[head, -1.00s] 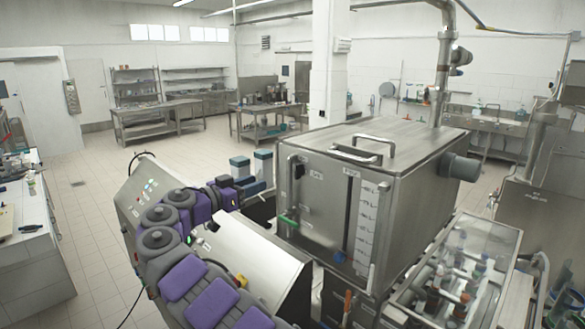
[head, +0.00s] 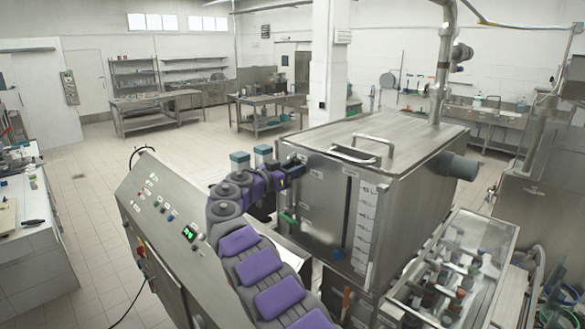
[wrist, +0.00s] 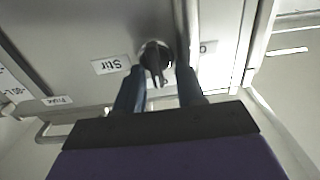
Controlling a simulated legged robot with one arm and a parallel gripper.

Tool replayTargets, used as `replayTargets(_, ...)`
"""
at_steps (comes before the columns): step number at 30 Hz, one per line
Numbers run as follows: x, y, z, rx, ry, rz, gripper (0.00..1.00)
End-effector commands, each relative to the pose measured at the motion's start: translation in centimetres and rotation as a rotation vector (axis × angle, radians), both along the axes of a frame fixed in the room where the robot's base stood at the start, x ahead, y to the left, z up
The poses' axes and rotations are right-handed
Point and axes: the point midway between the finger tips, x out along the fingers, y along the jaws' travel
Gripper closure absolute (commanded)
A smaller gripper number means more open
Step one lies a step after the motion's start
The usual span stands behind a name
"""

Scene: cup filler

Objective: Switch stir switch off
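The black stir switch (wrist: 155,58) is a small knob on the metal tank's front face. Its "Stir" label (wrist: 112,65) appears upside down beside it in the wrist view. My gripper (wrist: 160,82) is open, with one dark blue finger on each side of the knob's handle. I cannot tell whether either finger touches it. In the head view my gripper (head: 294,171) is at the upper left of the tank front (head: 325,210) and hides the switch.
A vertical metal bar (wrist: 186,30) runs close beside the switch. A green-handled valve (head: 289,219) is lower on the tank front. The sloped control panel (head: 165,225) with buttons and a green display stands left of my arm. A glass-topped case (head: 480,235) is at right.

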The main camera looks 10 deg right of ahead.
Motion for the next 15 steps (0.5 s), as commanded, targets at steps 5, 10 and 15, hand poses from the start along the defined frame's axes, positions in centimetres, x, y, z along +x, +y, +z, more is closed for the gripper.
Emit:
replayTargets(5,0.03,-0.03,-0.01,0.0,0.0,0.0,0.62)
replayTargets(10,0.02,-0.02,-0.01,0.0,0.0,0.0,0.7)
replayTargets(15,0.02,-0.03,-0.01,0.0,0.0,0.0,0.87)
